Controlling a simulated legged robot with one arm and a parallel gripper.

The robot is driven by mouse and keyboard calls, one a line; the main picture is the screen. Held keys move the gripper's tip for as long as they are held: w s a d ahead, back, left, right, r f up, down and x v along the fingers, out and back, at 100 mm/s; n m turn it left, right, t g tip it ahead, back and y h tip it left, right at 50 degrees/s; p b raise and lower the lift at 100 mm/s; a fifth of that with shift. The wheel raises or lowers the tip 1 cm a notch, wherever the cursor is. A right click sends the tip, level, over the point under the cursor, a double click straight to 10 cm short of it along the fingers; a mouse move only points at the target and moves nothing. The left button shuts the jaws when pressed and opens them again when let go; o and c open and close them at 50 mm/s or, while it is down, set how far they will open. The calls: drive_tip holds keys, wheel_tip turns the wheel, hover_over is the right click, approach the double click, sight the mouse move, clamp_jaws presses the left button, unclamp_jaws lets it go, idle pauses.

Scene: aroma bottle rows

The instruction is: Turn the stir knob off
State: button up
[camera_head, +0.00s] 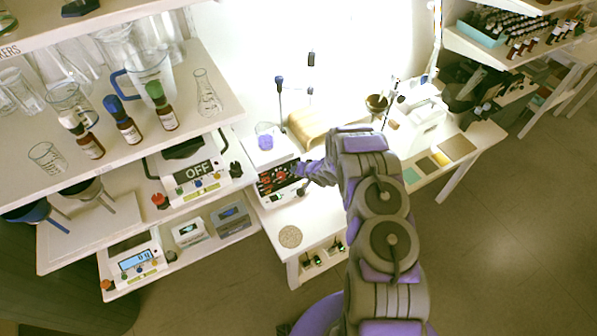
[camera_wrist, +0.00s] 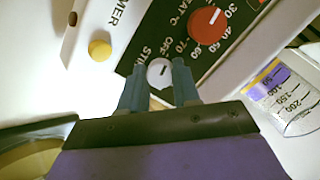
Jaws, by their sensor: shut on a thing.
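The stir knob (camera_wrist: 159,72) is a small white dial with a dark mark, on the dark green panel of the stirrer. A larger red temperature knob (camera_wrist: 208,25) is just to the upper right. In the head view my gripper (camera_head: 302,169) reaches the front panel of the stirrer (camera_head: 279,179) and hides the knob.
A beaker with purple liquid (camera_head: 265,141) stands on the stirrer; a graduated beaker also shows in the wrist view (camera_wrist: 285,95). Shelves with bottles (camera_head: 122,120) and a balance marked OFF (camera_head: 198,178) stand to the left. A round cork-like disc (camera_head: 290,237) lies in front.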

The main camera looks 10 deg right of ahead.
drive_tip(key=shift+s+f, duration=0.1)
drive_tip(key=o, duration=1.1)
drive_tip(key=shift+c, duration=0.2)
drive_tip(key=v, duration=1.7)
drive_tip(key=shift+r+p, duration=0.2)
drive_tip(key=shift+p, duration=0.15)
drive_tip(key=shift+d, duration=0.1)
